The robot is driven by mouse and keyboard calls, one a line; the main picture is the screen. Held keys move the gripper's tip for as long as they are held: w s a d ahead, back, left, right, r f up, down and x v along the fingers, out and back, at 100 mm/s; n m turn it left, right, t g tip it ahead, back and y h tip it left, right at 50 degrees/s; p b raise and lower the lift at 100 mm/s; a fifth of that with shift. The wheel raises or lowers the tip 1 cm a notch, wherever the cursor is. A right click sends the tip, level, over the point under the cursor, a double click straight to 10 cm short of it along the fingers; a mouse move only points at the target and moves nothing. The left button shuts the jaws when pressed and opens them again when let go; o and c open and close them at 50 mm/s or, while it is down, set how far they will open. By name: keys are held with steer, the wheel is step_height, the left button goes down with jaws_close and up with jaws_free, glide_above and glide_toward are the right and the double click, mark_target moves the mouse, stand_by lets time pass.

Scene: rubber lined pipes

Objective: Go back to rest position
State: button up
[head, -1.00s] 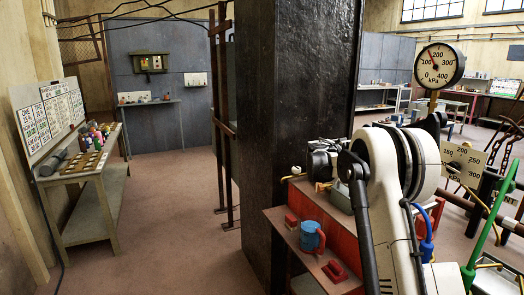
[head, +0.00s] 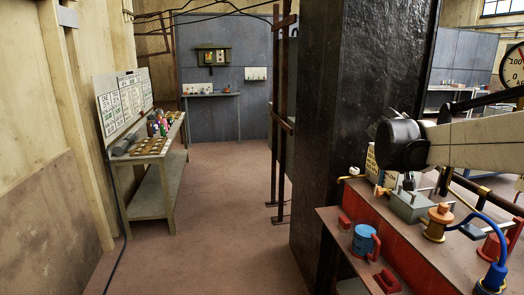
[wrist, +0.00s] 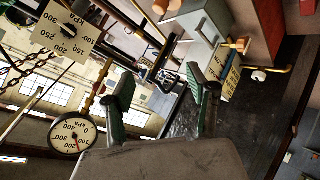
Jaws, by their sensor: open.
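My gripper (wrist: 160,75) shows in the wrist view with two green-padded fingers spread apart and nothing between them. In the head view my white arm reaches in from the right and ends in a black joint above the red bench; the fingers cannot be made out there. The wrist view is turned far over, with gauges and windows upside down. A round pressure gauge (wrist: 73,130) is at its lower left and a square gauge plate (wrist: 66,27) at its upper left.
A workbench (head: 150,160) lines the left wall. The floor (head: 225,230) between is clear.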

steer(key=s+a+f+n+y, duration=0.1)
steer(key=s+a+f+y, duration=0.2)
steer(key=s+a, duration=0.5)
steer(key=s+a+f+n+t+y, duration=0.1)
steer(key=s+a+f+y, duration=0.2)
steer(key=s, duration=0.9)
steer(key=s+a+f+n+y, duration=0.1)
steer(key=s+a+f+y, duration=0.2)
steer(key=s+a+f, duration=0.4)
steer(key=s+a, duration=0.3)
steer(key=a, duration=0.3)
steer(key=shift+a+f+n+t+y, duration=0.25)
steer(key=shift+f+n+t+y, duration=0.05)
steer(key=shift+n+t+y, duration=0.1)
